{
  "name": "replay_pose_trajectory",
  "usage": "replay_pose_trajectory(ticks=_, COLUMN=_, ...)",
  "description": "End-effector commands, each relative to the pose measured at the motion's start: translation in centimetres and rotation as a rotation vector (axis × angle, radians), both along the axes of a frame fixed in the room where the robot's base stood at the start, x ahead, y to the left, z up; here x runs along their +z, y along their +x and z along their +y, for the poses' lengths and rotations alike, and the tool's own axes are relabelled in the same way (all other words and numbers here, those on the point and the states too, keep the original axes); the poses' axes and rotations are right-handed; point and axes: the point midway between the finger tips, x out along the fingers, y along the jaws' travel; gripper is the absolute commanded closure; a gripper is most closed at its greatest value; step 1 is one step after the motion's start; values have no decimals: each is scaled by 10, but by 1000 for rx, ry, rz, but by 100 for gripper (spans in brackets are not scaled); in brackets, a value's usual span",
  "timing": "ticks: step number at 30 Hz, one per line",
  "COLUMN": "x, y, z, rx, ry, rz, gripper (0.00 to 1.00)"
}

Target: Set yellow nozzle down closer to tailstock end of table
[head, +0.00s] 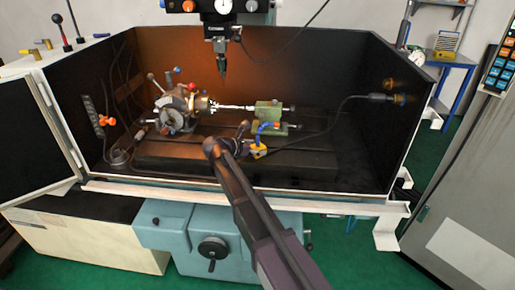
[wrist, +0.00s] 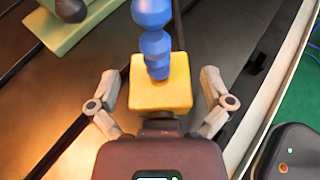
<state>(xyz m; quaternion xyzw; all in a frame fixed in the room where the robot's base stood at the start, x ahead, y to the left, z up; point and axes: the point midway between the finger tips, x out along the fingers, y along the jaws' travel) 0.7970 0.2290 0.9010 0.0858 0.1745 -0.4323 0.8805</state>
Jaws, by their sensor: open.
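The yellow nozzle has a yellow block base (head: 258,150) with a blue segmented hose rising from it. In the head view it stands on the dark machine table, just in front of the green tailstock (head: 268,112). In the wrist view its yellow base (wrist: 160,85) lies between the fingers of my gripper (wrist: 160,98), with a gap visible on both sides. The blue hose (wrist: 153,30) rises beyond the base. My gripper is open around the base. In the head view my gripper (head: 243,142) is small and partly hidden by my arm.
The indexing chuck (head: 172,112) stands left of the tailstock, with a thin workpiece between them. A spindle head (head: 217,35) hangs above. Dark enclosure walls surround the table (head: 190,160). Its left front is fairly clear. A cable crosses the right side.

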Motion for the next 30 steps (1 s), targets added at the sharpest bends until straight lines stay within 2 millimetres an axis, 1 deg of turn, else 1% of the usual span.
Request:
replay_pose_trajectory(ticks=4, x=4, y=0, z=0, rx=0, ry=0, rz=0, gripper=0)
replay_pose_trajectory(ticks=8, x=9, y=-7, z=8, rx=0, ry=-1, rz=1, gripper=0)
replay_pose_trajectory(ticks=14, x=21, y=-22, z=29, rx=1, ry=0, rz=0, gripper=0)
replay_pose_trajectory(ticks=21, x=36, y=-45, z=59, rx=2, ry=0, rz=0, gripper=0)
replay_pose_trajectory(ticks=27, x=45, y=-60, z=78, rx=1, ry=0, rz=0, gripper=0)
replay_pose_trajectory(ticks=30, x=47, y=-64, z=83, rx=0, ry=0, rz=0, gripper=0)
